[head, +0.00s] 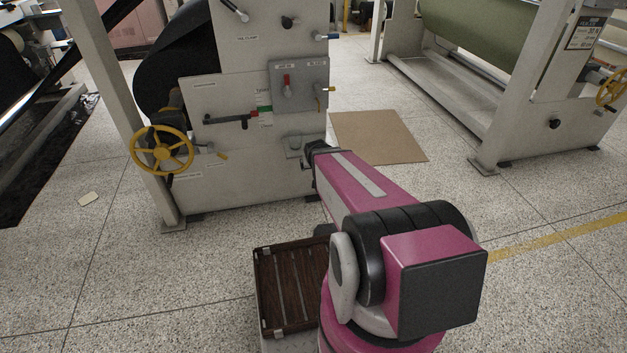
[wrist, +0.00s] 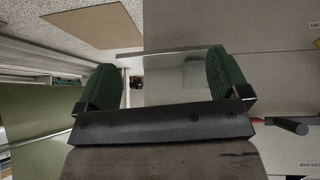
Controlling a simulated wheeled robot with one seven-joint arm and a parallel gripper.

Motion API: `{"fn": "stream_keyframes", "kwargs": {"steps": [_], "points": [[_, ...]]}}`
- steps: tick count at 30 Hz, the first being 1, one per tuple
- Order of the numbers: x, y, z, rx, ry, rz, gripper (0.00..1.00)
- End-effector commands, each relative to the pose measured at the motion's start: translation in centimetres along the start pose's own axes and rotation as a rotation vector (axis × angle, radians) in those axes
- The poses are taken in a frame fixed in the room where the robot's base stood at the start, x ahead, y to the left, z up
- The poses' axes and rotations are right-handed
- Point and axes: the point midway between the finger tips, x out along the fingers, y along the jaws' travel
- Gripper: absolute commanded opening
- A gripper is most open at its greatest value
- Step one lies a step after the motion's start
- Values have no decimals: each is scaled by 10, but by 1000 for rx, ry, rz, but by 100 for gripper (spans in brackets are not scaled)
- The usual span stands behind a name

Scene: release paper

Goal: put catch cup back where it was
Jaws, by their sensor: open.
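My gripper (wrist: 165,72) is open in the wrist view, its two green ribbed fingers wide apart with nothing between them. In the head view, the end of my arm reaches the lower right edge of the grey machine panel (head: 240,165); the fingers are hidden there. A small grey fitting (head: 293,145) sits on that panel just left of my arm's end. I cannot tell whether it is the catch cup or its holder. A faint pale square (wrist: 197,75) shows on the panel beyond the fingers. No cup can be made out with certainty in either view.
A red-handled lever (head: 287,83) and a yellow handwheel (head: 162,150) stick out from the machine. A brown board (head: 378,136) lies on the floor behind it. A dark slatted tray (head: 262,291) is beside my arm. A second machine (head: 545,125) stands right.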

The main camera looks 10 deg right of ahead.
Motion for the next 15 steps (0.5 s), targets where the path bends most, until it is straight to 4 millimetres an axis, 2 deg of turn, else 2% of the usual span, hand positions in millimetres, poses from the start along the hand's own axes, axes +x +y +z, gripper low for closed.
{"fn": "stream_keyframes", "kwargs": {"steps": [1, 6, 9, 12, 15], "points": [[-21, -2, 13, -2, -82, -5, 94], [-73, -13, 54, -22, -358, -43, 94], [-98, -18, 71, -36, -478, -70, 94], [-115, -21, 81, -48, -556, -92, 94], [-123, -23, 86, -54, -594, -102, 94]]}}
